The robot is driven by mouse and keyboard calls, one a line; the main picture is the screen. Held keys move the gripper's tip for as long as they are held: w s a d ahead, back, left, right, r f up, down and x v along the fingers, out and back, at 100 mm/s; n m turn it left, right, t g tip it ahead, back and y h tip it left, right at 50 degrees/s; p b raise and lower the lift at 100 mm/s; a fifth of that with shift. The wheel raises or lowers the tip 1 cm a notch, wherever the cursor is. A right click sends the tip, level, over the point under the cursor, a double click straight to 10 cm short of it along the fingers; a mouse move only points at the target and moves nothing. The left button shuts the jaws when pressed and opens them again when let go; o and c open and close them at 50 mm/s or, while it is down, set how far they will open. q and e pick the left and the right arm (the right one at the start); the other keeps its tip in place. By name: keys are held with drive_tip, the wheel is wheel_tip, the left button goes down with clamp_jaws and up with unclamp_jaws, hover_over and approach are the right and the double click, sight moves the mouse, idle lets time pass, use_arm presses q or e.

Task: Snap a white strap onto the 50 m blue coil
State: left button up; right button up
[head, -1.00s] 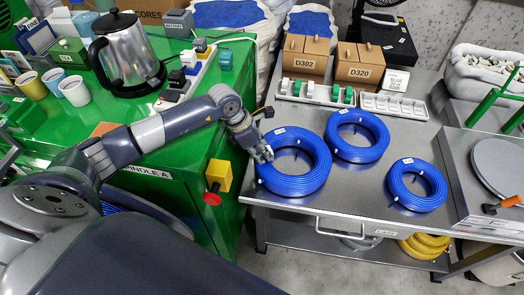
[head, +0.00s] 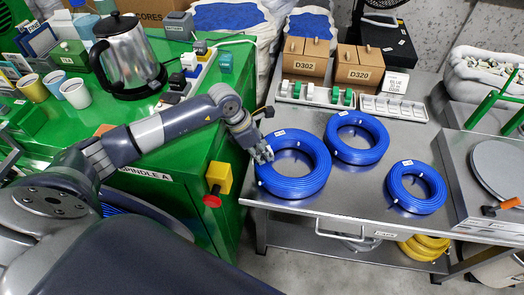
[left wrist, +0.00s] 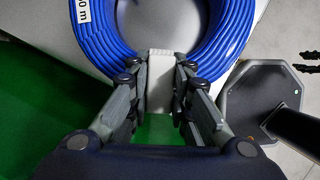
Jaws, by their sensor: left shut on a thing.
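A large blue coil (head: 318,180) lies on the metal table, its outer left side at my left gripper (head: 263,155). In the left wrist view the coil (left wrist: 220,45) carries a white label, partly cut off, ending in "0 m". I cannot tell whether the strap is around the cable. Small white bands show on the coil. My right gripper is not in view.
Two more blue coils, a middle one (head: 337,150) and a smaller right one (head: 416,205), lie on the table. A strap tray (head: 315,96) with white and green pieces and a white tray (head: 393,107) stand behind. The green cabinet (head: 180,215) with a red knob (head: 212,200) is left.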

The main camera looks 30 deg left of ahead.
use_arm(q)
drive_tip(key=shift+f+b, duration=0.35)
drive_tip(key=shift+b, duration=0.05)
idle(0.7)
drive_tip(key=o, duration=0.4)
drive_tip(key=shift+o, duration=0.4)
drive_tip(key=o, duration=0.5)
drive_tip(key=shift+r, duration=0.1)
drive_tip(key=shift+r+p, duration=2.05)
drive_tip(key=shift+r, duration=1.35)
